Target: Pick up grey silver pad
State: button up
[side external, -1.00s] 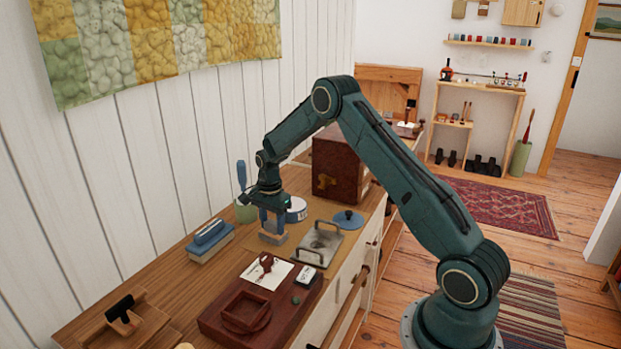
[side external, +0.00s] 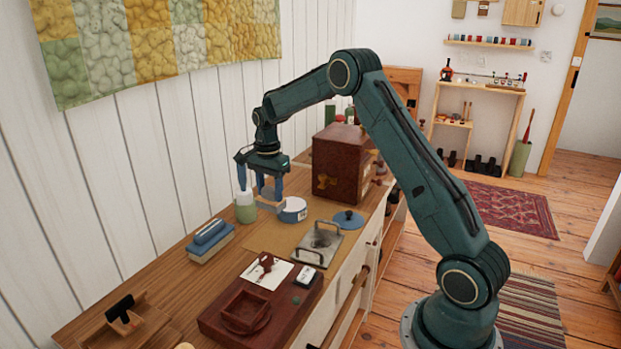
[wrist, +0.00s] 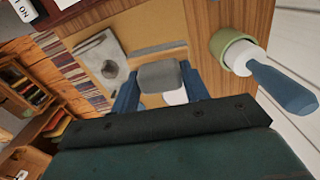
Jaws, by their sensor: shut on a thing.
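The grey silver pad (side external: 270,205) is a small block held between the blue fingers of my gripper (side external: 268,192), raised above the workbench in the side view. In the wrist view the pad (wrist: 160,76) spans between the two blue fingertips (wrist: 160,85). My gripper is shut on it. The fingers cover the pad's ends.
A green cup (side external: 246,208) with a blue-handled tool stands close left of the pad, and a white round tin (side external: 293,210) close right. A brown box (side external: 342,165) stands behind. A metal tray with handles (side external: 318,246) lies in front.

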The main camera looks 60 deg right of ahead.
aim_at(270, 188)
notch_tip(270, 188, up, 9)
jog(key=shift+f, duration=0.1)
dwell(0.6)
jog(key=o, duration=0.5)
jog(key=c, duration=0.3)
jog(key=d+f, duration=0.2)
jog(key=d, duration=0.2)
jog(key=w+d+f, duration=0.1)
jog(key=d+f, duration=0.2)
jog(key=d, duration=0.2)
jog(key=d+f, duration=0.3)
jog(key=d, duration=0.1)
jog(key=shift+w+d+f, duration=0.15)
jog(key=shift+d+f, duration=0.1)
jog(key=shift+c, duration=0.2)
